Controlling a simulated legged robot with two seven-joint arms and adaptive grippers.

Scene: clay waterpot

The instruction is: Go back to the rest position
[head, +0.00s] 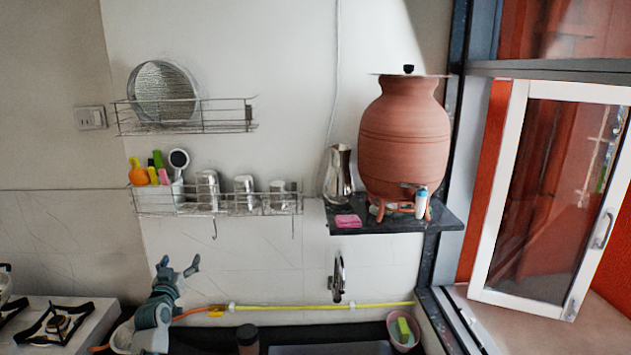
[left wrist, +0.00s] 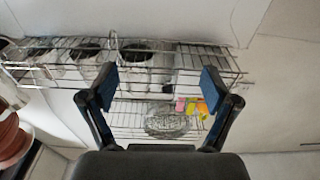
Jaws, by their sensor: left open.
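My left gripper (head: 178,266) is at the lower left in the head view, below the lower wire rack (head: 218,207) and in front of the tiled wall. Its two fingers are spread apart with nothing between them. In the left wrist view the open fingers (left wrist: 158,83) point toward the wire racks, apart from them. The clay waterpot (head: 404,140) stands upright with a flat lid on the dark shelf (head: 395,227) at the right, far from the gripper. My right gripper is not in either view.
A metal jug (head: 338,175) and a pink item (head: 348,221) sit on the shelf. Steel cups (head: 207,190) stand in the lower rack. A stove (head: 57,325) is at the lower left. A tap (head: 339,278) and a pink bowl (head: 403,331) are below the shelf. An open window (head: 550,200) is at the right.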

